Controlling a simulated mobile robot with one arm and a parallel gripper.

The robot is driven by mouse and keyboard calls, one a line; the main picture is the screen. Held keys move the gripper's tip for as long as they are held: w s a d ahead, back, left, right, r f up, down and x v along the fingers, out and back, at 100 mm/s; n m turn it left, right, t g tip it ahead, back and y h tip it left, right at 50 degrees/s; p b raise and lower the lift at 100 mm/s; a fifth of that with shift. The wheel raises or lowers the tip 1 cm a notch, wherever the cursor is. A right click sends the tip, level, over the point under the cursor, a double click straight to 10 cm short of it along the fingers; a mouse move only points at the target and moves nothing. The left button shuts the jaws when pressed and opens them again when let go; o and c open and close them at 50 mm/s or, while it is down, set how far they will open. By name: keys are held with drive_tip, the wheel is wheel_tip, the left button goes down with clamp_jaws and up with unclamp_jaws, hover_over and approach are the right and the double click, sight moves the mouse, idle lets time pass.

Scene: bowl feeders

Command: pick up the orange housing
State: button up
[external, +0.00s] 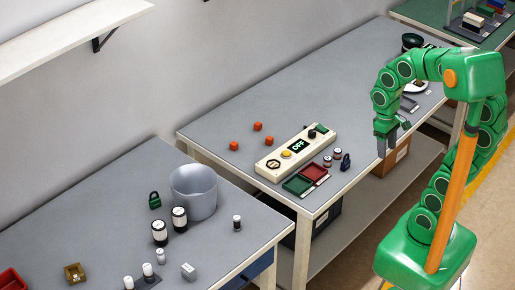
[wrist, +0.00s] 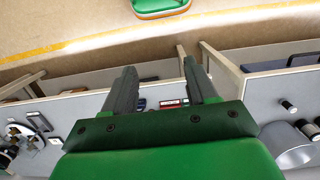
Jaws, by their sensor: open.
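Three small orange blocks (external: 257,127) sit apart from each other on the grey top of the middle table, left of a beige control panel; I take these to be orange housings. One is nearer the front left (external: 234,145), and one is closer to the panel (external: 269,140). My gripper (external: 386,146) is open and empty, pointing down near the table's right edge, well to the right of the blocks. In the wrist view, my two fingers (wrist: 160,82) are spread with nothing between them. The orange blocks do not show there.
The control panel (external: 295,147) reads OFF. Green (external: 298,184) and red (external: 314,171) trays and a dark padlock (external: 346,161) lie by the front edge. A grey bucket (external: 194,191) stands on the left table. A shelf (external: 75,35) juts from the wall.

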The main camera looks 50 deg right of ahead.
drive_tip(key=w, duration=1.7)
drive_tip(key=n+t, duration=0.2)
hover_over(270, 138)
drive_tip(key=f, duration=1.9)
drive_tip(key=shift+s+d+f, duration=0.1)
drive_tip(key=shift+s+d, duration=0.05)
drive_tip(key=shift+d, duration=0.15)
drive_tip(key=shift+w+f, duration=0.3)
drive_tip(key=shift+w, duration=0.05)
drive_tip(key=shift+a+f, duration=0.15)
drive_tip(key=shift+f, duration=1.8)
drive_tip(key=shift+a+f, duration=0.15)
drive_tip(key=shift+f, duration=1.8)
drive_tip(key=shift+s, duration=0.1)
clamp_jaws()
